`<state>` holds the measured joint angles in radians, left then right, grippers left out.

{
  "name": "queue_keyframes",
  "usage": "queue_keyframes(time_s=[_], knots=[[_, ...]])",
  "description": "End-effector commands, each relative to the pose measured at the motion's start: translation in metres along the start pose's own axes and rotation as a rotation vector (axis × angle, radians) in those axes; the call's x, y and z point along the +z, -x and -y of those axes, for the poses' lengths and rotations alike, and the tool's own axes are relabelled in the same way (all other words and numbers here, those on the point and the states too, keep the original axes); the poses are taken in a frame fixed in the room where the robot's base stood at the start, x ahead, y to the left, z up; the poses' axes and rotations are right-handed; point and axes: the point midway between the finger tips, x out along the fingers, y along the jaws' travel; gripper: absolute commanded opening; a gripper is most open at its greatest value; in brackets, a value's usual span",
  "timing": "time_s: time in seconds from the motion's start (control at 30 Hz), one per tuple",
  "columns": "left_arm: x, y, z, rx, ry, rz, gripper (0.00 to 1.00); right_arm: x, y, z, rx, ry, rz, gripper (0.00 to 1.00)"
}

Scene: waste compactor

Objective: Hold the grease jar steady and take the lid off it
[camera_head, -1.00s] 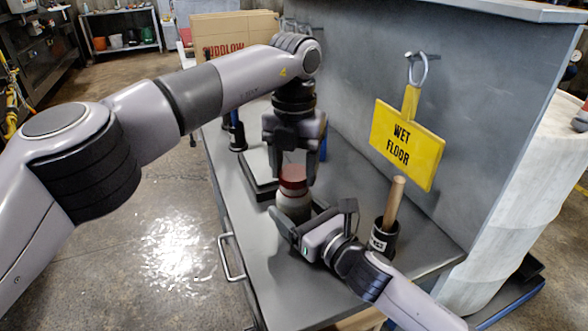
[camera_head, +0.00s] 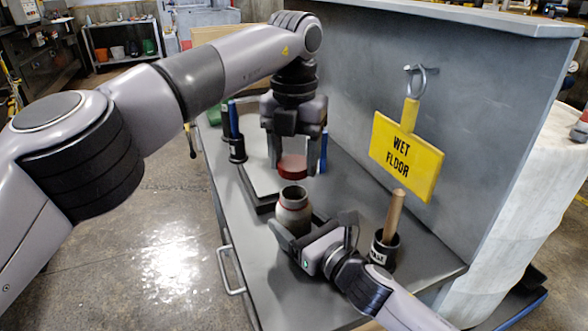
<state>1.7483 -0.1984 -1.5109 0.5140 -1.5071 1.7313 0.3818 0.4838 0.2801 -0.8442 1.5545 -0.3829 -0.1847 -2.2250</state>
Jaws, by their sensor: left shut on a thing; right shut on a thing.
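The grease jar (camera_head: 293,213) stands upright on the grey bench, its dark round mouth uncovered. My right gripper (camera_head: 296,229) is shut around the jar's body from the right; one finger shows on the jar's near left side. The red lid (camera_head: 293,165) is above the jar and clear of it, with a visible gap between them. My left gripper (camera_head: 293,160) points down and is shut on the lid, one finger on each side.
The grey bench top (camera_head: 345,185) has free room right of the jar. A black pot (camera_head: 384,248) with a wooden handle (camera_head: 395,213) stands beside my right arm. A flat tray (camera_head: 258,180) lies behind the jar. A yellow sign (camera_head: 407,152) hangs on the panel.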

Motion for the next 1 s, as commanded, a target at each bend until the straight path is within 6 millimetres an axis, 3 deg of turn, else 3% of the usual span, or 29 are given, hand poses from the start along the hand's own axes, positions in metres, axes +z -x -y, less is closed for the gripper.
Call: queue_keyframes(time_s=[0.23, 0.27, 0.3, 0.33, 0.67, 1.0], knots=[[0.000, 0.004, 0.000, 0.000, -0.002, -0.002, 0.21, -0.001, 0.000, 0.000, 0.000, -0.001, -0.001, 0.00], [0.000, 0.004, 0.000, 0.000, -0.001, -0.002, 0.21, -0.001, 0.000, 0.000, 0.000, -0.001, -0.001, 0.80], [0.000, 0.004, 0.000, 0.000, -0.001, -0.002, 0.21, -0.001, 0.000, 0.000, 0.000, -0.001, -0.001, 0.93], [0.000, 0.004, 0.000, 0.000, -0.001, -0.002, 0.21, -0.001, 0.000, 0.000, 0.000, -0.001, -0.001, 1.00], [0.000, 0.004, 0.000, 0.000, -0.001, -0.002, 0.21, -0.001, 0.004, 0.000, 0.000, 0.000, -0.001, 1.00], [0.000, 0.002, 0.000, 0.000, -0.001, -0.002, 0.21, -0.002, 0.052, 0.000, 0.000, 0.002, -0.003, 1.00]])
